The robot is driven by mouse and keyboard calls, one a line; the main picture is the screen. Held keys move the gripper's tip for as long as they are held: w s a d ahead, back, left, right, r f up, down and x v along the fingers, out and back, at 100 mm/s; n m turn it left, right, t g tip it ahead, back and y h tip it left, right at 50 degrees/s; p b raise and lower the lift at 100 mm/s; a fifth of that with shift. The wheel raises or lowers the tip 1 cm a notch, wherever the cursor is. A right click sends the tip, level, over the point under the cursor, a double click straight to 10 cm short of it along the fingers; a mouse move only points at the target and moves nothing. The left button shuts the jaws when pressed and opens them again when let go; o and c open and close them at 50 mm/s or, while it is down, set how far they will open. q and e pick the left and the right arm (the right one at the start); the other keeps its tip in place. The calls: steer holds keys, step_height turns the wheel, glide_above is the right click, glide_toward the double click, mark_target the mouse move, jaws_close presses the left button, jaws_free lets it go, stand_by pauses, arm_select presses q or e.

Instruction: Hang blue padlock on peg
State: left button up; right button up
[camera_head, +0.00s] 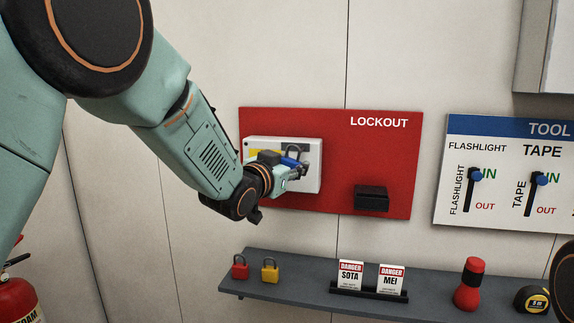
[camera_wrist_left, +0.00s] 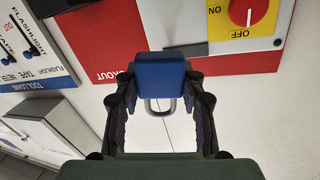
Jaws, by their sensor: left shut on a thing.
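The blue padlock (camera_head: 291,163) is in my left gripper (camera_head: 284,176), in front of the white switch box on the red board. In the left wrist view the padlock (camera_wrist_left: 160,70) sits between the two fingers of the left gripper (camera_wrist_left: 161,82). Its body is blue, and its grey shackle (camera_wrist_left: 160,108) sticks out toward the wrist camera's lower side; in the head view the shackle shows above the body. I cannot clearly make out the peg. A dark grey bar (camera_wrist_left: 187,50) shows beside the padlock on the box's edge. My right gripper is not in view.
The red LOCKOUT board (camera_head: 350,165) carries the white box (camera_head: 312,178) and a black holder (camera_head: 371,198). The shelf (camera_head: 310,292) below holds a red padlock (camera_head: 240,267), a yellow padlock (camera_head: 270,271), danger tags (camera_head: 351,275), a flashlight (camera_head: 468,285) and a tape measure (camera_head: 532,299).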

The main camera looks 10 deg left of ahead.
mark_target(304, 159)
arm_select(q)
steer(key=shift+a+p+x, duration=0.15)
steer(key=shift+a+x, duration=0.1)
steer(key=shift+x, duration=0.8)
steer(key=shift+a+p+x, duration=0.2)
steer(key=shift+a+x, duration=0.05)
steer(key=shift+x, duration=0.8)
steer(key=shift+a+p+x, duration=0.15)
steer(key=shift+a+x, duration=0.05)
steer(key=shift+x, duration=0.85)
steer(key=shift+w+d+f, duration=0.1)
steer(key=shift+w+f, duration=0.45)
steer(key=shift+w, duration=0.4)
steer(key=shift+s, duration=0.1)
steer(key=shift+f, duration=0.1)
steer(key=o, duration=1.3)
steer(key=shift+w+f, duration=0.25)
steer(key=shift+w, duration=0.1)
